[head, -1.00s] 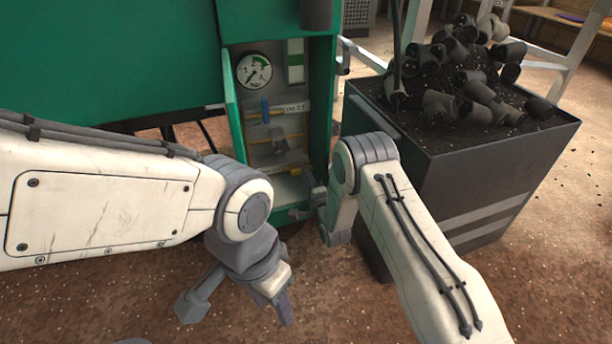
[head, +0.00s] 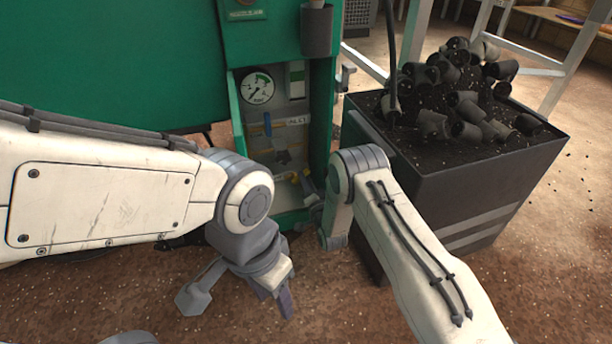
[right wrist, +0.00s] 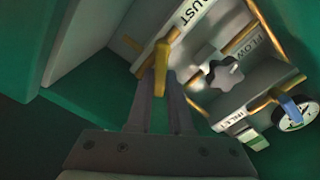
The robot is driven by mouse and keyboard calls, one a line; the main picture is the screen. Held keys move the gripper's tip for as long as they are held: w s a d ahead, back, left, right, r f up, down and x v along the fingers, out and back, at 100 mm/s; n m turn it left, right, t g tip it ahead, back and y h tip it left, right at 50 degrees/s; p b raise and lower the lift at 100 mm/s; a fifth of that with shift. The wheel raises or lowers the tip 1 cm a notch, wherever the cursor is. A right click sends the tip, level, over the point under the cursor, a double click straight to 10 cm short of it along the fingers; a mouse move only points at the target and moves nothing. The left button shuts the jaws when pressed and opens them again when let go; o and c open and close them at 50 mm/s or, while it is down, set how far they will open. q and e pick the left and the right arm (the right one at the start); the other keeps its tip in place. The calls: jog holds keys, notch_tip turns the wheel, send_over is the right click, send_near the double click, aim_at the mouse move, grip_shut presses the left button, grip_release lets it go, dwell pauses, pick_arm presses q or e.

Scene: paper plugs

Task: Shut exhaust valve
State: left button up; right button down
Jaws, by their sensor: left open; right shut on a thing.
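The exhaust valve's yellow handle (right wrist: 161,62) stands between my right gripper's fingertips in the right wrist view, beside a label (right wrist: 190,14) whose visible letters read "UST". My right gripper (right wrist: 161,80) is shut on it. In the head view the yellow handle (head: 288,176) shows small, low in the green cabinet's recess; my right arm's wrist partly hides the fingers there. My left gripper (head: 240,298) is open and empty, low in front of the cabinet, its fingers pointing down.
The recess also holds a pressure gauge (head: 257,88), a blue handle (head: 267,124) by the INLET label (head: 298,121), and a dark knob (right wrist: 222,73) near the FLOW label (right wrist: 256,40). A dark bin (head: 470,190) heaped with black plugs stands right of my right arm.

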jog(key=n+p, duration=0.1)
jog(key=n, duration=0.1)
jog(key=n+p, duration=0.1)
jog(key=a+r+n+p, duration=0.1)
jog(key=n, duration=0.1)
jog(key=shift+s+r+n, duration=0.1)
jog(key=shift+s+n, duration=0.1)
jog(key=shift+n, duration=0.1)
jog(key=shift+s+a+n+p, duration=0.1)
jog(key=shift+a+n+p, duration=0.1)
jog(key=shift+n+p, duration=0.45)
jog(key=shift+s+a+n+p, duration=0.1)
jog(key=shift+a+n+p, duration=0.2)
jog(key=shift+n, duration=0.8)
jog(key=shift+a+n+p, duration=0.15)
jog(key=shift+n+p, duration=0.3)
jog(key=shift+n, duration=0.4)
jog(key=c, duration=0.8)
grip_release()
